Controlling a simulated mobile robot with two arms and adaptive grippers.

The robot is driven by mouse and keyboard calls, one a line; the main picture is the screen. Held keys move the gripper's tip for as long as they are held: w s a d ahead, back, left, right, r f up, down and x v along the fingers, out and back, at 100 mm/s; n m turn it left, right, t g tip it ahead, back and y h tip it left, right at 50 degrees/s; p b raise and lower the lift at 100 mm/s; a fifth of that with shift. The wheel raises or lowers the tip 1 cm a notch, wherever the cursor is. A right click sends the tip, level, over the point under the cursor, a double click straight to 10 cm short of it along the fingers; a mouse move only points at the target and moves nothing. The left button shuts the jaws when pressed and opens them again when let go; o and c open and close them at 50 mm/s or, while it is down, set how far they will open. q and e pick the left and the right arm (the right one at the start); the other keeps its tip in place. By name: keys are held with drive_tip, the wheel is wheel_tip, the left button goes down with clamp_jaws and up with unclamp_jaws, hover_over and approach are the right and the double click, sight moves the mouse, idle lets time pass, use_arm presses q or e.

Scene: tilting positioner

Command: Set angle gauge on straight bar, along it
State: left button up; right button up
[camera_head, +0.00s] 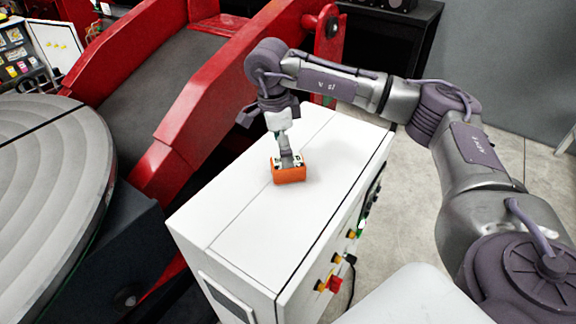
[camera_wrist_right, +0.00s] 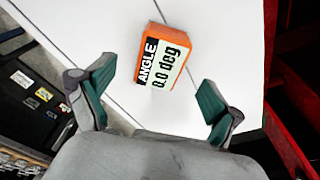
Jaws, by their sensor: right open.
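The angle gauge (camera_head: 289,175) is a small orange box standing on the white cabinet top (camera_head: 250,235). In the right wrist view the gauge (camera_wrist_right: 162,58) shows a black "ANGLE" label and a display reading 0.0 deg. My right gripper (camera_head: 287,160) points down at the gauge from just above. In the wrist view its two green-padded fingers are spread wide, with the gauge ahead between them and a gap on each side. I cannot make out a straight bar in either view. My left gripper is not in view.
A large round grey table (camera_head: 50,190) with a dark line across it lies at the left. The red positioner frame (camera_head: 200,105) rises behind the cabinet. Coloured knobs (camera_head: 335,270) stick out of the cabinet's right side. The cabinet top around the gauge is clear.

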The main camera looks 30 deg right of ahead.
drive_tip(key=f+p, duration=0.1)
drive_tip(key=f, duration=0.1)
drive_tip(key=d+f+p, duration=0.1)
drive_tip(key=f, duration=0.1)
drive_tip(key=shift+s+d+f, duration=0.1)
drive_tip(key=shift+s+f, duration=0.05)
drive_tip(key=shift+f, duration=0.5)
drive_tip(key=c, duration=1.5)
drive_tip(key=shift+c, duration=0.2)
drive_tip(key=shift+r, duration=0.2)
